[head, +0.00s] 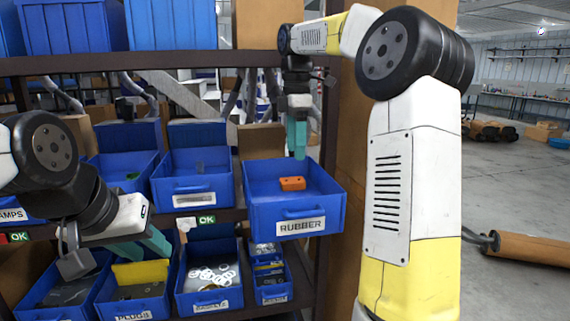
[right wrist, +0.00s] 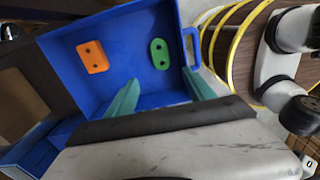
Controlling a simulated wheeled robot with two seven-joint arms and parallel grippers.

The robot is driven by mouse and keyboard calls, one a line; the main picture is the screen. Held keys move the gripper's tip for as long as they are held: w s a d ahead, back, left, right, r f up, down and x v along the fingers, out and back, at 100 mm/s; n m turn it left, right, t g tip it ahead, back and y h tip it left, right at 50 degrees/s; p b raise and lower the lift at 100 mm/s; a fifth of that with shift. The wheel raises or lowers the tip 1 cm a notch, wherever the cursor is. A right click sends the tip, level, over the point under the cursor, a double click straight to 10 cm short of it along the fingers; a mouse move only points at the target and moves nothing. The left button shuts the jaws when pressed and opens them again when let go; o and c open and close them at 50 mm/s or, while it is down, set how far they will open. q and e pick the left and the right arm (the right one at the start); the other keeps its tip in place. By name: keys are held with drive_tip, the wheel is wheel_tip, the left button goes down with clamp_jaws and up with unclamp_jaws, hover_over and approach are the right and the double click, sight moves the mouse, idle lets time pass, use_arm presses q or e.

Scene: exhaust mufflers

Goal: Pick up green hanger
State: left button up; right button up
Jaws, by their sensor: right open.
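The green hanger, a flat oval piece with two holes (right wrist: 160,54), lies on the floor of the blue RUBBER bin (head: 262,215), near the handle wall. In the head view I cannot see it. An orange two-holed piece (right wrist: 92,57) lies in the same bin and also shows in the head view (head: 292,183). My right gripper (head: 299,156) points down over the bin, open and empty. In the right wrist view its teal fingers (right wrist: 163,85) are apart, with the green hanger visible beyond the gap. My left gripper (head: 156,256) is open in front of the lower bins.
The RUBBER bin sticks out from the dark shelf rack (head: 215,62). Other blue bins (head: 190,185) stand to its left and below; one holds white rings (head: 210,277). A brown post (head: 350,150) stands to its right. Open floor (head: 520,190) lies far right.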

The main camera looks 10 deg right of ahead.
wheel_tip(320, 180, down, 17)
drive_tip(key=shift+c, duration=0.2)
clamp_jaws()
idle(0.3)
